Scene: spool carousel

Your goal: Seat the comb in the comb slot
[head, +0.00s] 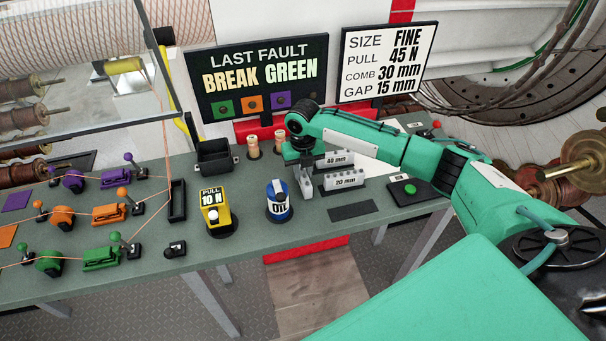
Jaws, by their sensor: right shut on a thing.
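My right gripper (301,168) reaches in from the right and points down over the bench, behind the oil can. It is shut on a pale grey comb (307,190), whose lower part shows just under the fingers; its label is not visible. Two other pale combs, marked 40 mm (339,159) and 20 mm (347,183), lie right beside the gripper. A black slotted frame (177,201), where the orange wires come together, stands left of the yellow gauge; it looks like the comb slot and appears empty. My left gripper is not in view.
A yellow 10 N pull gauge (216,213) and a blue oil can (279,201) stand between the gripper and the frame. A black bin (214,156) is behind them. A sign (382,64) reads comb 30 mm. Thin wires cross the bench's left side.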

